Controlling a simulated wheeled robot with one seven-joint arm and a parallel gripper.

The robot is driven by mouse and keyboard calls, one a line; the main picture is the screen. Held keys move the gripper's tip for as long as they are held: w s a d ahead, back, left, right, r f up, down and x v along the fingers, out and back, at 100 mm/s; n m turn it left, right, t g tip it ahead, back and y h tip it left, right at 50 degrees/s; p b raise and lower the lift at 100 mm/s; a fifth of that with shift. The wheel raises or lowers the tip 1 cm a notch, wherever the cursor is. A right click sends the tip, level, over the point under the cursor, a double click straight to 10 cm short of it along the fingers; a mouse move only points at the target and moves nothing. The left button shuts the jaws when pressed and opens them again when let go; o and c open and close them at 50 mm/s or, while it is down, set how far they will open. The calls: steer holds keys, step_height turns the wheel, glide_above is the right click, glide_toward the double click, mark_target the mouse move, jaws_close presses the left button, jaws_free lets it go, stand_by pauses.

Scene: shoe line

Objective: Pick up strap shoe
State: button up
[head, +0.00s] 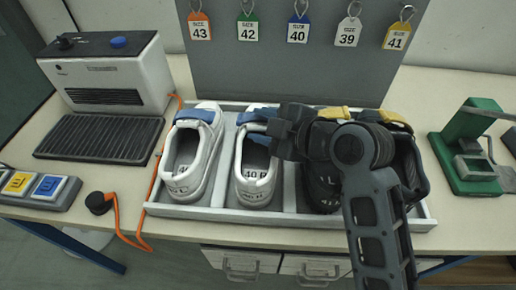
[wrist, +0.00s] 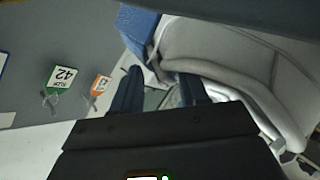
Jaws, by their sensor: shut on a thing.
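Two white shoes with blue straps sit in the tray (head: 218,214): a left one (head: 195,150) and a right one (head: 257,180) marked 40. My gripper (head: 272,136) is at the right white shoe's strap end, coming in from the right. In the wrist view a white shoe (wrist: 240,55) with a blue strap (wrist: 140,30) fills the upper right. My gripper's fingers (wrist: 157,90) are shut on this shoe's edge; the exact contact is partly hidden. The shoe still appears to rest in the tray.
Black shoes (head: 408,165) with yellow tabs are beside it, partly behind my arm. A grey board with size tags (head: 297,30) stands behind the tray. A heater-like box (head: 105,75) is left, a green fixture (head: 470,160) right. An orange cable (head: 155,185) runs by the tray's left.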

jaws_close()
